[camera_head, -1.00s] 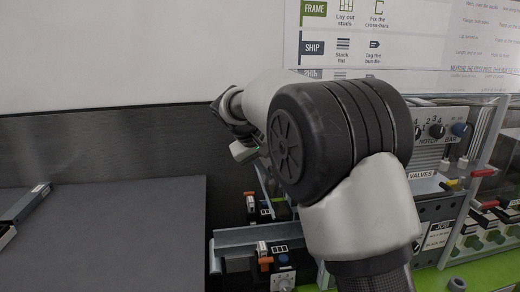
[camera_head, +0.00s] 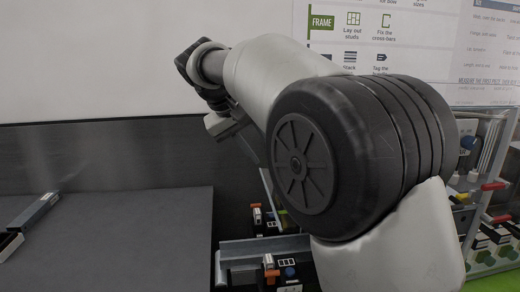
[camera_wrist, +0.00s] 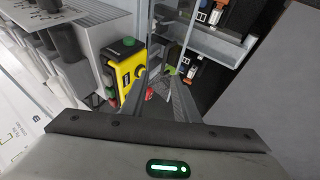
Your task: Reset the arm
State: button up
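My arm fills the middle and right of the head view, bent at a large black joint. Its far end with my gripper (camera_head: 228,124) points away at the upper left of the arm, and the fingers are hard to make out there. In the wrist view my gripper (camera_wrist: 162,88) shows two dark fingers with a gap between them. Nothing is held between them. A small red part shows in the background through the gap.
A dark flat worktop (camera_head: 110,240) lies at left, mostly clear, with a dark tray (camera_head: 28,222) at its left edge. Rail-mounted devices (camera_head: 268,265) stand below my arm. A yellow control box (camera_wrist: 124,68) is close to the left finger. A wall chart (camera_head: 400,45) hangs behind.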

jog(key=s+d+m+y, duration=0.1)
jog(key=s+d+y, duration=0.1)
jog(key=s+d, duration=1)
jog(key=s+d+f+m+y, duration=0.1)
jog(key=s+d+f, duration=0.1)
jog(key=s+f, duration=0.4)
jog(key=s+d+f+m+y, duration=0.1)
jog(key=s+d+f, duration=0.2)
jog(key=s, duration=0.9)
notch_tip(320, 180, down, 3)
jog(key=shift+s+d+f+y, duration=0.1)
jog(key=shift+s+d+y, duration=0.1)
jog(key=shift+y, duration=0.2)
